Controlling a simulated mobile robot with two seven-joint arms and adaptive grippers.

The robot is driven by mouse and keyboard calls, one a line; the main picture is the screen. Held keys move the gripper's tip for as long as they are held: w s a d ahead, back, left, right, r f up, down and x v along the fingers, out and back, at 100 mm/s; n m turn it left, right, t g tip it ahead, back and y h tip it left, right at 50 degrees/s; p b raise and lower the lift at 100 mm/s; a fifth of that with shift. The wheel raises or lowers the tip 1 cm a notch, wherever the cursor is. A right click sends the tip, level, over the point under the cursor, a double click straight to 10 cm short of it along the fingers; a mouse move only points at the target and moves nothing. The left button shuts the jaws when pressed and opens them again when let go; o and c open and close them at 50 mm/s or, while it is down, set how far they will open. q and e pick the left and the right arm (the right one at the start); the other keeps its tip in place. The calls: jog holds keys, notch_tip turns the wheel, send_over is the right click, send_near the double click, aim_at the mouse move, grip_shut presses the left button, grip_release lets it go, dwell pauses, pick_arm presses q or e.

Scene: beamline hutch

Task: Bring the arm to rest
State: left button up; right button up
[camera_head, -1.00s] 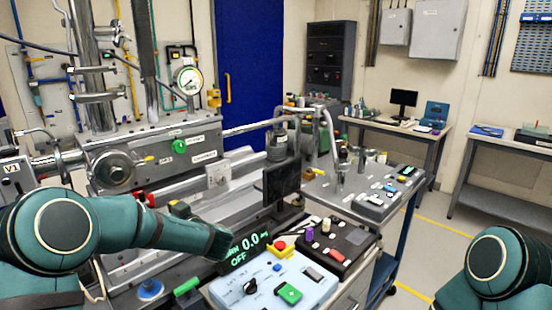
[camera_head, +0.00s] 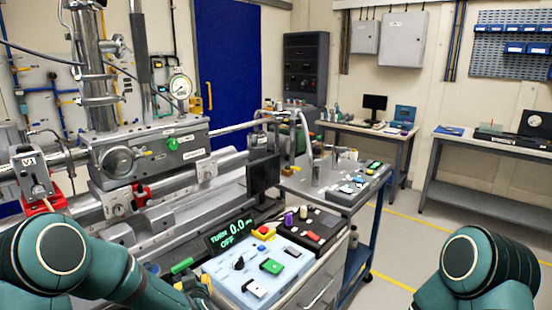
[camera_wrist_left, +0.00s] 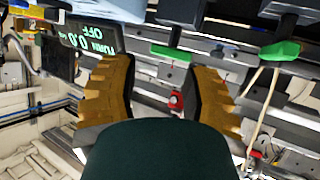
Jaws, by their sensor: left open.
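My left arm (camera_head: 60,255) comes in low from the left in the head view and reaches to the near side of the control panel. My left gripper (camera_head: 192,289) is only partly seen there, with yellow-brown fingers near the panel's left edge. In the left wrist view my left gripper (camera_wrist_left: 163,78) is open, with nothing between its fingers. My right arm (camera_head: 482,268) shows at the lower right, over the floor; its gripper is out of view.
The pale blue control panel (camera_head: 240,280) has knobs and a green switch (camera_head: 271,266). The display (camera_head: 230,232) reads 0.0 and OFF. A red button (camera_head: 263,231) sits behind the panel. A wheeled cart (camera_head: 340,195) stands beyond. The floor at right is free.

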pick_arm(q)
jog(key=s+d+f+m+g+h, duration=0.2)
jog(key=s+d+f+g+h, duration=0.5)
jog(key=s+f, duration=0.5)
jog(key=s+d+f+g, duration=0.2)
jog(key=s+d, duration=0.1)
jog(key=s, duration=0.5)
jog(key=s+d+f+m+g+h, duration=0.1)
jog(key=s+d+f, duration=0.1)
jog(key=s, duration=0.6)
jog(key=shift+d+f+m+g+h, duration=0.3)
jog(key=shift+d+f+g, duration=0.1)
jog(key=shift+f, duration=0.25)
jog(key=shift+c, duration=0.4)
